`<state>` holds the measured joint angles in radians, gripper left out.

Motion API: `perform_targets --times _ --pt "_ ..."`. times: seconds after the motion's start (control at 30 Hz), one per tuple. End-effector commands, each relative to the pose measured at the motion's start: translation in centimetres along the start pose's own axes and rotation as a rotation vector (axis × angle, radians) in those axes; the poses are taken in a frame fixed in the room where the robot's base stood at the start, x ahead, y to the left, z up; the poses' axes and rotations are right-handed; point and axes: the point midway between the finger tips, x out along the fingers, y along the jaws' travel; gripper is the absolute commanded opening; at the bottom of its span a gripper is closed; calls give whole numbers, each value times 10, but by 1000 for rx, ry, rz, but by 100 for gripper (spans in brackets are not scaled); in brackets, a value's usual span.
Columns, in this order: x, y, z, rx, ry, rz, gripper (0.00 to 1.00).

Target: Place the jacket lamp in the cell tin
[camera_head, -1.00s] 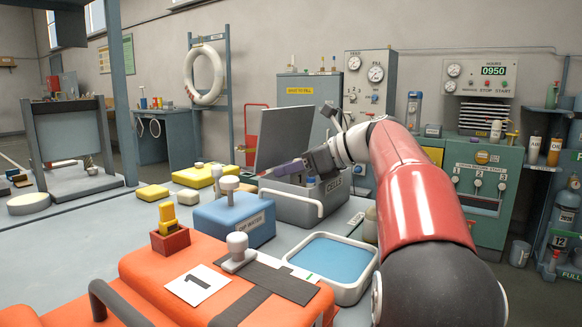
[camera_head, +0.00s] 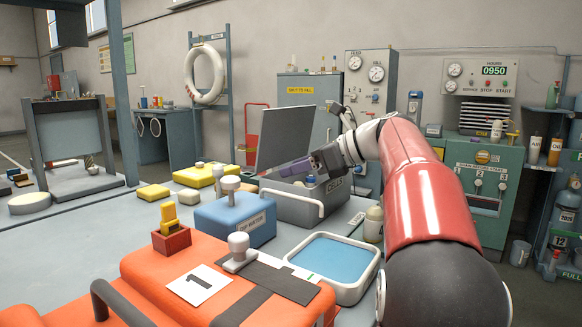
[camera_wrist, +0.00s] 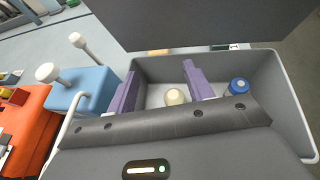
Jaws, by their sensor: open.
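The cell tin (camera_head: 290,209) is a grey box with its lid (camera_head: 285,138) raised, on the bench behind the blue box. Part of its label shows beside my arm. In the wrist view the tin (camera_wrist: 283,95) lies below my gripper. My gripper (camera_head: 288,170) is over the tin, with its purple fingers (camera_wrist: 158,85) apart. A small cream rounded thing (camera_wrist: 175,97) shows inside the tin between the fingers; it may be the jacket lamp, but I cannot be sure. A blue-capped cell (camera_wrist: 238,87) stands in the tin to its right.
A blue box (camera_head: 232,222) with a white knob stands in front of the tin. A white-rimmed blue tray (camera_head: 333,260), a cream bottle (camera_head: 373,226) and an orange case (camera_head: 215,280) are nearer. A yellow box (camera_head: 205,176) lies left. A small orange thing (camera_wrist: 158,52) is by the lid hinge.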

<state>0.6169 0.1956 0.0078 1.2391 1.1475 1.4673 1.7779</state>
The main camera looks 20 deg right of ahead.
Motion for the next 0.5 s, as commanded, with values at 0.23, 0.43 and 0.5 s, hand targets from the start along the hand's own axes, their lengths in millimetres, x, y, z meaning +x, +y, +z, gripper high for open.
perform_targets --times 0.23,0.43,0.5 --pt "-62 0 5 -4 -5 -10 52" --pt "-93 1 6 -7 -6 -9 52" --pt "-99 1 6 -8 -7 -8 52"
